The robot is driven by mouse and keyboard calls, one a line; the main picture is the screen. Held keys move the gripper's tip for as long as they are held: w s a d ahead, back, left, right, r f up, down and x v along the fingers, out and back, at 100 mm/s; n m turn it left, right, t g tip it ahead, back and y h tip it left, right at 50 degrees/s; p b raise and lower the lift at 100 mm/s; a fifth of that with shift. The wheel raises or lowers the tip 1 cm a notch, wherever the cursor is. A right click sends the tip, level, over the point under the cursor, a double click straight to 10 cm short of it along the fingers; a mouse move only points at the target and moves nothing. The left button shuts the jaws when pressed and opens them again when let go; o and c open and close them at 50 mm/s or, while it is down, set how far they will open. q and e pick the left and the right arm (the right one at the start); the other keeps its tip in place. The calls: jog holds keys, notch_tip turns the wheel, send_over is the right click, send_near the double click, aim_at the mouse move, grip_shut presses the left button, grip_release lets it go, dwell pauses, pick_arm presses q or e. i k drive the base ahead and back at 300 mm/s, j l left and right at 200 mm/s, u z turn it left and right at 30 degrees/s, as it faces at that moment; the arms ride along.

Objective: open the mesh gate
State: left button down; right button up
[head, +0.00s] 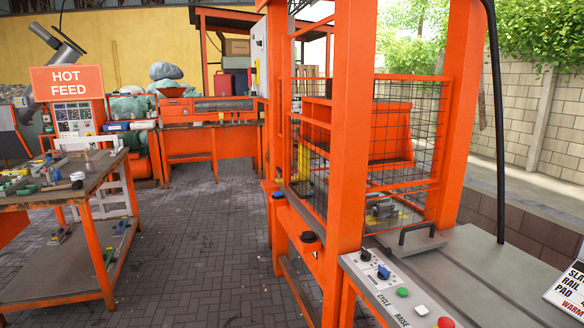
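The mesh gate (428,130) is a black wire grid with an orange bottom rail, between two thick orange posts of a machine frame. It spans the upper part of the opening, with a gap below its rail. I cannot tell whether it is latched. A second mesh panel (312,190) covers the frame's left side. Behind the mesh is an orange hopper-like part (390,133). A black handle (417,232) stands on a grey plate below the gap. Neither of my grippers is in view.
A control panel (385,280) with several buttons is at the front. A grey bed (490,270) extends right, below a hanging black hose (497,130). A cluttered workbench (100,170) and a "HOT FEED" sign (67,82) are left. The paved floor (205,240) between is clear.

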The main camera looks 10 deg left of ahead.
aim_at(290, 185)
jog(key=i+j, duration=0.1)
jog(key=j, duration=0.2)
jog(key=i+j, duration=0.1)
jog(key=j, duration=0.25)
jog(key=i+j, duration=0.1)
jog(key=j, duration=0.2)
jog(key=i+j+z, duration=0.1)
jog(key=z, duration=0.35)
jog(key=i+j+z, duration=0.5)
jog(key=j+z, duration=0.15)
jog(key=j, duration=0.2)
jog(key=i+j, duration=0.15)
jog(key=j, duration=0.15)
jog(key=i+j+z, duration=0.15)
jog(key=j, duration=0.15)
jog(key=i+j, duration=0.1)
jog(key=j, duration=0.25)
jog(key=l+z, duration=0.05)
